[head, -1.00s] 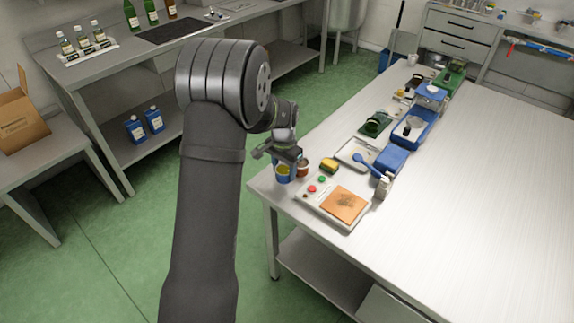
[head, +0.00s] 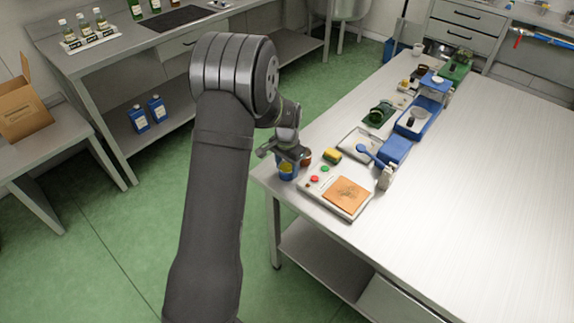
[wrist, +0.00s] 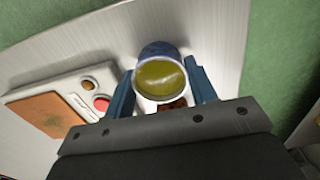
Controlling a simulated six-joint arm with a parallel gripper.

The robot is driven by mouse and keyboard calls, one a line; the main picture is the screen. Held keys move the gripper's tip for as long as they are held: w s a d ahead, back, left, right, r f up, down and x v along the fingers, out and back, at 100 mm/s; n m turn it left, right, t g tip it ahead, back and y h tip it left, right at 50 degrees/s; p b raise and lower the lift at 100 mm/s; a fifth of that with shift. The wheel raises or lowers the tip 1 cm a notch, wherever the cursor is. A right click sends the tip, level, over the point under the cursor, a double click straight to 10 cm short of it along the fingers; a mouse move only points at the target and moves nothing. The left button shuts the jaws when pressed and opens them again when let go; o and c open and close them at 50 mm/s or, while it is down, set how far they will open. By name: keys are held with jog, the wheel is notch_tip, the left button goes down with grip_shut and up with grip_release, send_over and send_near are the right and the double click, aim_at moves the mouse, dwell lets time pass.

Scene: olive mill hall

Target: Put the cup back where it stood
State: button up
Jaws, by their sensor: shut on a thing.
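A blue cup (wrist: 151,49) with yellow-green contents sits between the two fingers of my gripper (wrist: 163,85) in the wrist view. The fingers are shut on its sides. In the head view the blue cup (head: 287,173) is below my gripper (head: 286,156), at the near left corner of the pale table (head: 450,190). It looks roughly upright. I cannot tell whether its base touches the table. A reddish-brown cup (head: 305,158) stands just right of it, partly hidden by the gripper.
A light panel (head: 325,193) with red and green buttons and an orange-brown square lies close to the right. A yellow sponge (head: 332,155), a grey tray (head: 359,144) and blue bins (head: 395,150) line the table farther back. The table's right side is clear.

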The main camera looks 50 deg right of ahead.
jog(key=o, duration=1.3)
jog(key=shift+c, duration=0.2)
notch_tip(320, 180, up, 7)
